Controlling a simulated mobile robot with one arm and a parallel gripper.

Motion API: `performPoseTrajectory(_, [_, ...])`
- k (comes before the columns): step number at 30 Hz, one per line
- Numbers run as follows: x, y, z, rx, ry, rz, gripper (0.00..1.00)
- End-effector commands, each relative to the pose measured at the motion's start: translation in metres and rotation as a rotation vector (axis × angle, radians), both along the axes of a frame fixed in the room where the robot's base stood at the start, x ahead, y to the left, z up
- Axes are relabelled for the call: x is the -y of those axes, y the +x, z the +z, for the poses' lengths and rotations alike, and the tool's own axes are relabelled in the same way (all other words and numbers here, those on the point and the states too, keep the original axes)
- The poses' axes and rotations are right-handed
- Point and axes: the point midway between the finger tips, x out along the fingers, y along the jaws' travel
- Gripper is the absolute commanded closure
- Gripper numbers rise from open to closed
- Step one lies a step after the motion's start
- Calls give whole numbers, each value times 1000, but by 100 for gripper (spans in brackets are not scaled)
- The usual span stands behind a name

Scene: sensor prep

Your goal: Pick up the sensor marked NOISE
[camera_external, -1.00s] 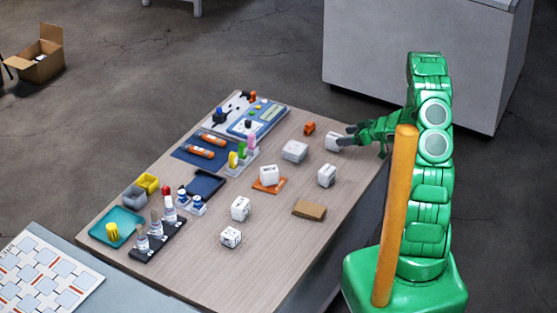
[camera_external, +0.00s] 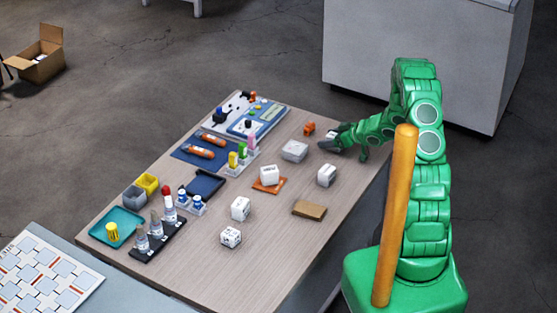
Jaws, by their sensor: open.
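Several small white sensor cubes stand on the wooden table (camera_external: 262,222): one at the front (camera_external: 231,237), one behind it (camera_external: 240,208), one on an orange pad (camera_external: 268,175), one at the right (camera_external: 326,175) and a wider grey-white block (camera_external: 294,151). Their markings are too small to read, so I cannot tell which is NOISE. My gripper (camera_external: 334,144) is open at the table's far right edge, low over another white cube, which it now largely hides. I cannot tell whether the fingers touch that cube.
A brown block (camera_external: 309,210) lies near the right edge. A small orange piece (camera_external: 309,128) lies just left of my gripper. Bottles in a black rack (camera_external: 158,240), a teal tray (camera_external: 116,226) and a dark blue tray (camera_external: 204,184) fill the left side. The front right of the table is clear.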

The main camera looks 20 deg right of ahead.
Motion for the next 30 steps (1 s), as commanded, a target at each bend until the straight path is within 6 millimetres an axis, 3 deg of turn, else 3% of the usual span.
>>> performPoseTrajectory(5, [0,0,0,0,0,-1,27])
performPoseTrajectory(16, [0,0,0,0,-2,0,84])
performPoseTrajectory(25, [1,0,2,1,-1,0,85])
performPoseTrajectory(30, [1,0,13,3,-3,0,85])
